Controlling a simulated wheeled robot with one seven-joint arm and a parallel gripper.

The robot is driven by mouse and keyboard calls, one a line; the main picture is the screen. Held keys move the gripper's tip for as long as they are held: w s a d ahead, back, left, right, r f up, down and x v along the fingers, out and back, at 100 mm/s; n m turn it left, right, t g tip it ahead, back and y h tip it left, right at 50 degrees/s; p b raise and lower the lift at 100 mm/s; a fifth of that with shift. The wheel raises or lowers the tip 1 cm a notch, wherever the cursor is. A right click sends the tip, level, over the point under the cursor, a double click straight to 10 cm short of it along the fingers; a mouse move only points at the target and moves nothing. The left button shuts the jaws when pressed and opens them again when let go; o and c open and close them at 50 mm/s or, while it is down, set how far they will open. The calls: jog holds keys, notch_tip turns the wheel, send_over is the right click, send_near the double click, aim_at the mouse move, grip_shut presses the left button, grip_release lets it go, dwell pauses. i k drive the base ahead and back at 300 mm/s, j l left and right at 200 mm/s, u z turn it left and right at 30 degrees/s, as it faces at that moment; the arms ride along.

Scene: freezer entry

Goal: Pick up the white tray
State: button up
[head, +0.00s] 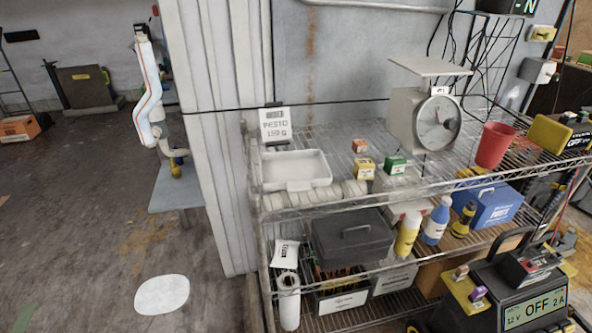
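The white tray (295,184) is a shallow rectangular dish with raised walls and a small lip at its front. It sits at the left end of the wire rack's top shelf, with its inside facing up, and looks empty. It rests on or just behind a row of pale rounded pieces along the shelf's front edge. No gripper that I can make out as mine shows in the head view.
A "PESTO 150 g" sign (275,125) stands behind the tray. Small yellow (365,168) and green (395,164) boxes lie to its right, then a scale (425,118) and a red cup (495,145). A pale curtain post (215,130) borders the rack's left. Floor left is mostly clear.

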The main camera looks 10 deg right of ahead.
aim_at(302, 169)
jog(key=i+j+u, duration=0.1)
jog(key=i+j, duration=0.9)
jog(key=j, duration=0.25)
jog(key=i+j+u, duration=0.1)
jog(key=i+j, duration=1)
jog(key=l, duration=0.3)
